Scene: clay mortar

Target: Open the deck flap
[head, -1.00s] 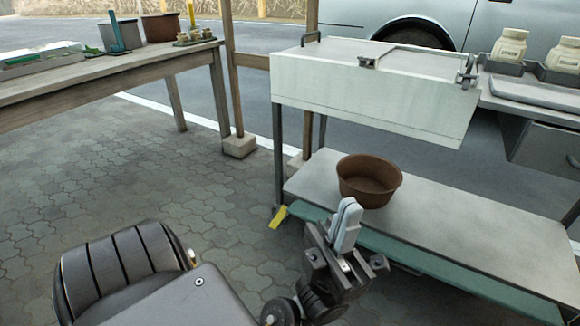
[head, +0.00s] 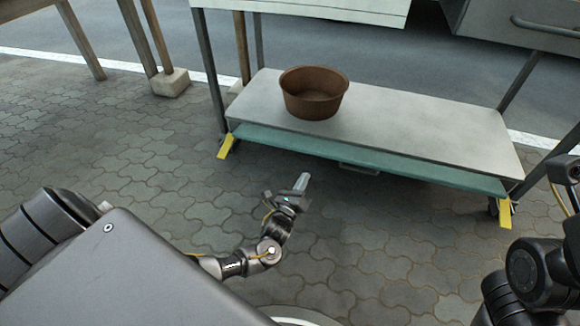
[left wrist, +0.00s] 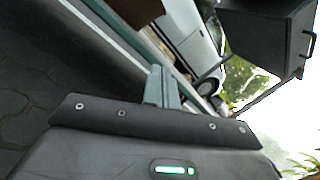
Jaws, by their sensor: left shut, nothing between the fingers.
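The cart's lower deck (head: 420,122) is a pale grey shelf in the head view, with a teal strip (head: 400,170) along its front edge. A small grey handle (head: 358,169) shows just under that strip. I cannot tell which part is the deck flap; the cart's top is out of the head view, and only the lower white panel (head: 340,8) shows. My left gripper (head: 302,182) is shut and empty, low in front of the deck and apart from it. Its fingers also show in the left wrist view (left wrist: 161,86). My right gripper does not show, only arm links at right.
A brown bowl (head: 313,98) stands on the deck's left half. Yellow tabs (head: 226,146) and (head: 505,213) mark the cart's front feet. The paving (head: 150,150) before the cart is clear.

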